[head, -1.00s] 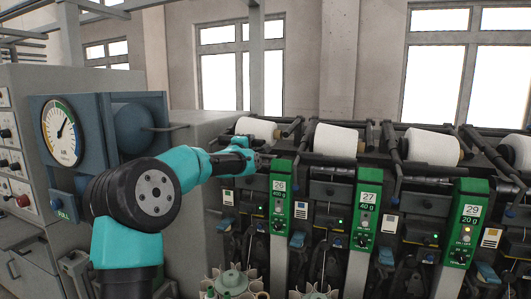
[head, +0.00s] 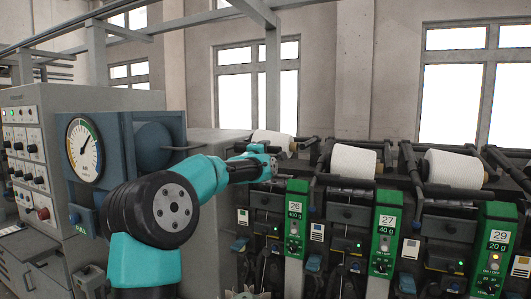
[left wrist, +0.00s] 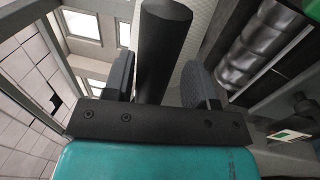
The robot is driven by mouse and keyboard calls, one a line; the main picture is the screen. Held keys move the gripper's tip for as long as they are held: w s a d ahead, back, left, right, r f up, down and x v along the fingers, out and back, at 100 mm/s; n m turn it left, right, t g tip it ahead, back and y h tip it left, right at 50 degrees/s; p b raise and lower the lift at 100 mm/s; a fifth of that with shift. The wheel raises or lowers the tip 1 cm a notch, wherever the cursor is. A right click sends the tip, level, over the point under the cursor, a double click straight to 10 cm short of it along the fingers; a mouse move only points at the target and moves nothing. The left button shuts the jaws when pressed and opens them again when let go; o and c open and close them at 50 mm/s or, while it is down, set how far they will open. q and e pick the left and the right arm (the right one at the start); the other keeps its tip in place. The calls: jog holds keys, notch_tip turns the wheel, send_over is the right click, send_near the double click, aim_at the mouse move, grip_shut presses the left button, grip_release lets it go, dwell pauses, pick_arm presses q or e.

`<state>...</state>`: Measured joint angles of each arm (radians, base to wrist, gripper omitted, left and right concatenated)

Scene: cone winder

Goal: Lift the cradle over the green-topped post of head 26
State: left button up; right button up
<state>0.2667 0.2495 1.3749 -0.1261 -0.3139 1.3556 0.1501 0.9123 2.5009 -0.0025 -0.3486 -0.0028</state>
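Head 26's green-topped post (head: 296,205) stands right of the middle in the head view. My left gripper (head: 272,166) is just left of and above its top, below the white cone (head: 272,141). In the left wrist view my left gripper (left wrist: 160,88) has its two fingers apart, on either side of a dark round bar (left wrist: 165,40). The bar seems to be part of the cradle, but I cannot be sure. It lies close to the left finger, with a narrow gap on the right; contact is unclear. My right gripper is not in view.
Heads 27 (head: 386,222) and 29 (head: 498,235) stand to the right, with white cones (head: 353,161) and dark cradle arms above. A grey cabinet with a dial (head: 84,150) stands left, behind my left arm. Open air lies above the cones.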

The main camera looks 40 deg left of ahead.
pick_arm(q)
jog(key=v, duration=1.7)
jog(key=shift+s, duration=0.2)
jog(key=shift+d, duration=0.1)
dwell(0.8)
